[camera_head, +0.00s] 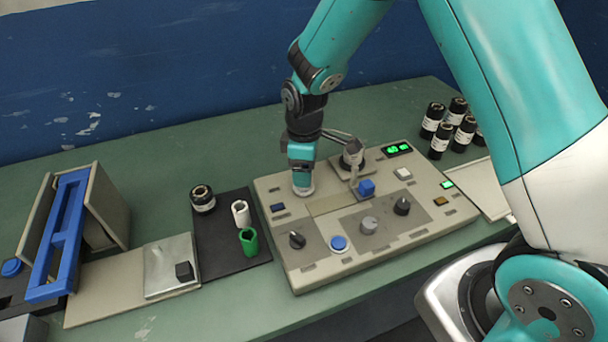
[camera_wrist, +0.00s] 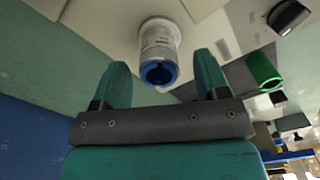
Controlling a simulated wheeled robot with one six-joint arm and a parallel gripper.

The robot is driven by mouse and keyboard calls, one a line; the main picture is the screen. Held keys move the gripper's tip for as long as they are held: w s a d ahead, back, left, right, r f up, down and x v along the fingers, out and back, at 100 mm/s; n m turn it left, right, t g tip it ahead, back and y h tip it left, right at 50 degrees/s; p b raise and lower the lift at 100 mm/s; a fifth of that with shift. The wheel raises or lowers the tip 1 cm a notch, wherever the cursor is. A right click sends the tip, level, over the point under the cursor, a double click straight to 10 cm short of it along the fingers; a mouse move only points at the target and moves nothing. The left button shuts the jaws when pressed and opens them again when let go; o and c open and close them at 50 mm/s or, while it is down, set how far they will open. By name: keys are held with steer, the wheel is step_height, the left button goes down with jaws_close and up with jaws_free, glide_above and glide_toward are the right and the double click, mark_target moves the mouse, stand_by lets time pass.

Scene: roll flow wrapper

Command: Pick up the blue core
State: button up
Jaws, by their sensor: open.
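A short cylinder with a blue hollow end (camera_wrist: 160,72) and a pale grey, see-through-looking side shows in the wrist view; I take it for the blue core. It stands just beyond my gripper (camera_wrist: 162,66), whose two teal fingers are spread apart with the blue end lying between their tips. The fingers do not visibly touch it. In the head view my gripper (camera_head: 302,172) points down over the left back part of the grey control panel (camera_head: 335,262). A pale round piece (camera_head: 304,190) shows under it; the blue end is hidden there.
A black mat (camera_head: 215,250) left of the panel holds a white core (camera_head: 240,213), a green core (camera_head: 248,243) and a black roll (camera_head: 202,199). A small arm with a blue block (camera_head: 367,188) rises from the panel. Several black rolls (camera_head: 440,140) stand at the back right.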

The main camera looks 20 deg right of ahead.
step_height(320, 180, down, 3)
steer(key=shift+w+f, duration=0.1)
steer(key=shift+f, duration=0.1)
steer(key=shift+c, duration=0.2)
steer(key=c, duration=1)
steer(key=shift+r, duration=0.15)
